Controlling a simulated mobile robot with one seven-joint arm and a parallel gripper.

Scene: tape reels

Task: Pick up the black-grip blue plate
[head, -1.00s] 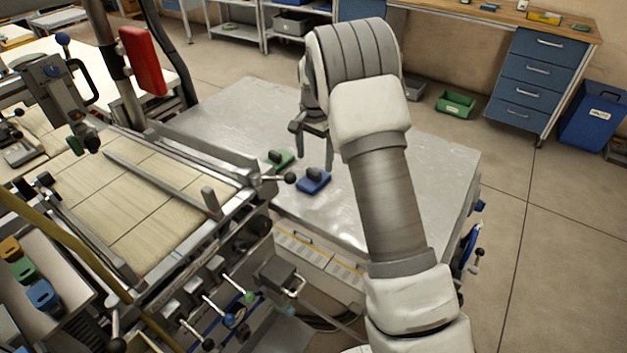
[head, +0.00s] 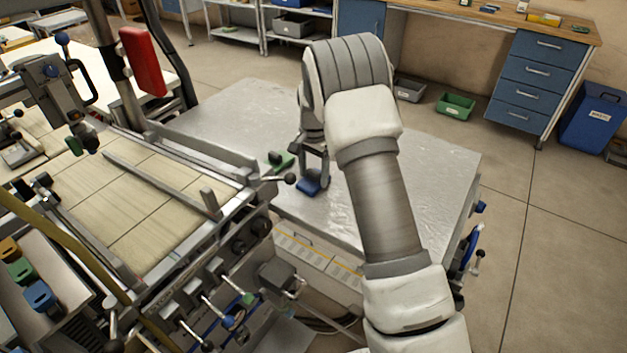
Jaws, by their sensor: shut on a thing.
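The blue plate (head: 308,187) with its black grip lies on the grey metal table (head: 400,185), near the table's front left edge. My gripper (head: 314,176) points down over it, with its fingers shut on the black grip. The fingers hide most of the grip. The plate shows no clear gap above the table.
A green plate (head: 283,163) with a black grip lies just behind and left of the blue one. The table's right and back parts are clear.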

